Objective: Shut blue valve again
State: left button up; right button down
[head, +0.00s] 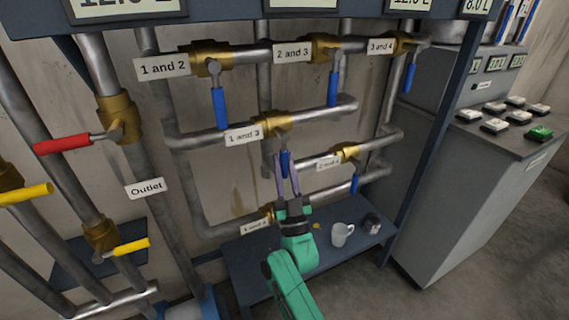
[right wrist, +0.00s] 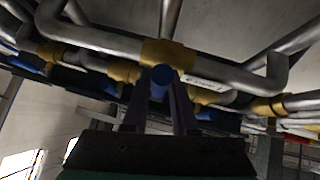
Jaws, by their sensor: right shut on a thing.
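Several blue-handled valves sit on the grey pipes. My right gripper (head: 287,168) is at the valve labelled "1 and 3" (head: 277,122), shut on its blue handle (head: 285,157). The handle hangs below the brass body, across the horizontal pipe, and the fingers partly hide it. In the right wrist view its round blue end (right wrist: 162,77) shows between my two fingers (right wrist: 159,112), in front of the brass body (right wrist: 167,53). The "1 and 2" handle (head: 219,108), "2 and 3" handle (head: 333,88) and "3 and 4" handle (head: 409,77) also hang down. My left gripper is out of view.
A red handle (head: 62,145) and yellow handles (head: 132,246) are on the pipes at left. Below my right arm is a dark blue shelf (head: 262,262) with a white mug (head: 342,235). A grey button console (head: 470,190) stands at right.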

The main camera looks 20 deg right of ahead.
dwell(0.4)
jog(key=c, duration=0.7)
grip_release()
jog(key=b+v, duration=0.2)
jog(key=v, duration=1.2)
jog(key=shift+s+f+b, duration=0.15)
jog(key=shift+s+b, duration=0.1)
jog(key=shift+b, duration=0.1)
jog(key=shift+a, duration=0.1)
